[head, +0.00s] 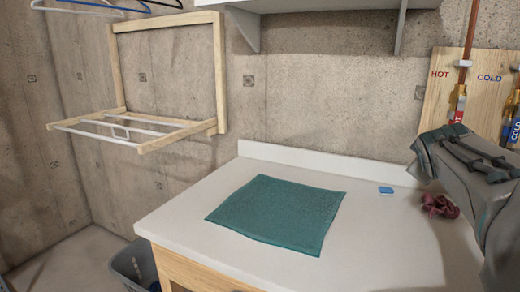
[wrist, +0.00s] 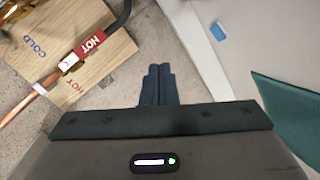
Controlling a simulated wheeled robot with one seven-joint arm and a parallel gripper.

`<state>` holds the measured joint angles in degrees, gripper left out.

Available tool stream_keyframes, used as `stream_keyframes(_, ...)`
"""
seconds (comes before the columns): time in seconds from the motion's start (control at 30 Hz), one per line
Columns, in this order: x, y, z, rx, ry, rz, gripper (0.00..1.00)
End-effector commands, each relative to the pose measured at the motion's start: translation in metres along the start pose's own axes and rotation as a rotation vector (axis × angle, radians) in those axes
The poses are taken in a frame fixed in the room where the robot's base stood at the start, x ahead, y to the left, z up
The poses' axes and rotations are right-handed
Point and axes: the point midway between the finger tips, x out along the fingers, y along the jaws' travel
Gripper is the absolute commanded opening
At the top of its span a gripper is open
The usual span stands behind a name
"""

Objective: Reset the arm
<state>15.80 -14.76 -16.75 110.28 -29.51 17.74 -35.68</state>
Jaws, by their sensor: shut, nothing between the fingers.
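My gripper (wrist: 158,75) shows in the wrist view with its two dark fingers side by side and closed, with nothing between them. It points toward the concrete wall beside the pipe board. In the head view my grey arm (head: 465,175) fills the right edge, in front of the wall and over the right end of the counter. The fingers cannot be made out clearly there.
A white counter (head: 185,225) holds a teal cloth (head: 280,213), a blue sponge (head: 386,190) and a crumpled dark red cloth (head: 438,206). A wooden board (head: 440,92) with hot and cold pipes is close to my arm. A drying rack (head: 150,135) hangs left.

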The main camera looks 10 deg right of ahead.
Motion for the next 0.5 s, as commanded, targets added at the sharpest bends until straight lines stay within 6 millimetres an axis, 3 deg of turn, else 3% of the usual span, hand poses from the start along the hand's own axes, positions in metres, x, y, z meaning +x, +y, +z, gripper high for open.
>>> stream_keyframes(0.03,-0.015,-0.005,-0.018,0.047,0.001,-0.065,0.00)
stream_keyframes(0.2,-0.055,-0.064,-0.045,0.208,-0.047,-0.286,0.00)
stream_keyframes(0.37,-0.105,-0.115,-0.062,0.324,-0.136,-0.485,0.00)
stream_keyframes(0.5,-0.158,-0.154,-0.067,0.399,-0.247,-0.642,0.00)
